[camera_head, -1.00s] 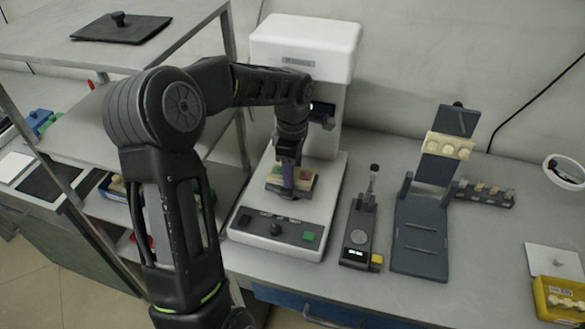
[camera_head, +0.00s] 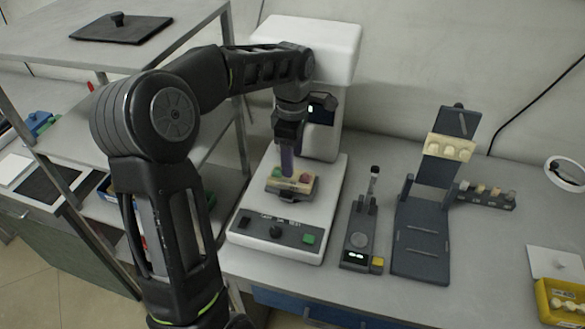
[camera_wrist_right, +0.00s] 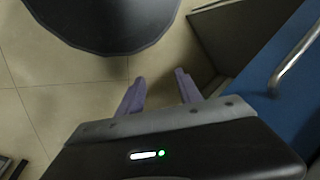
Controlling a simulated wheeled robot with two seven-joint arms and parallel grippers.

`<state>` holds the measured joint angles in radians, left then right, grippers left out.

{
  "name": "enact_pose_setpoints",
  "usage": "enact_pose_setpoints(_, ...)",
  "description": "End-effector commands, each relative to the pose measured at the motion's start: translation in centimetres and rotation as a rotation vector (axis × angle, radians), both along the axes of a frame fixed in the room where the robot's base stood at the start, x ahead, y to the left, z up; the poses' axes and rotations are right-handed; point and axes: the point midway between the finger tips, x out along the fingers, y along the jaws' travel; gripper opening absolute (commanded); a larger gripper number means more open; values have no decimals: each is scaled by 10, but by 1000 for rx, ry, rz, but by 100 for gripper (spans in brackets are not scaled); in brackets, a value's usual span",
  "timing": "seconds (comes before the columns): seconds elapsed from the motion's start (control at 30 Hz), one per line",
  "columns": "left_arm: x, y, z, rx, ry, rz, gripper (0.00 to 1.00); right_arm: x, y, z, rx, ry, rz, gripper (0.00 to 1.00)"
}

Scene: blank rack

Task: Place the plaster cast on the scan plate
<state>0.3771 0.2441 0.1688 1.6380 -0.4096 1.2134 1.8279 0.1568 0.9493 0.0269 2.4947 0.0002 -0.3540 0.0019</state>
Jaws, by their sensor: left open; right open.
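A cream block (camera_head: 292,186) with a green and a reddish patch on top, apparently the plaster cast, rests on a dark plate on the white scanner's base. Most of that plate is hidden under the block. My left gripper (camera_head: 287,170) is open, its purple fingers pointing down just above and behind the block; whether the tips touch it I cannot tell. My right gripper (camera_wrist_right: 160,86) is open and empty in the right wrist view, above the tiled floor.
The white scanner (camera_head: 338,70) stands at the back with a front button panel. To its right are a small dark device (camera_head: 361,240) and a dark stand (camera_head: 422,240) bearing a cream piece (camera_head: 450,148). A yellow box (camera_head: 562,300) sits far right. A metal shelf (camera_head: 120,62) stands left.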

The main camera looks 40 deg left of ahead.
Motion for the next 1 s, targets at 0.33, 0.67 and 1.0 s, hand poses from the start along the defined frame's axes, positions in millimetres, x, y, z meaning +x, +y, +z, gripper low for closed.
enact_pose_setpoints(0.33, 0, 0, 20, -1, 1, -1, 62, 0, 0, -2, 1, -1, 1, 42)
enact_pose_setpoints(0.67, 0, 0, 19, 0, 1, -1, 62, 0, 0, -2, 1, -1, 1, 42)
enact_pose_setpoints(1.0, 0, 0, 19, 0, 0, -1, 62, 0, 0, -2, 1, -1, 1, 42)
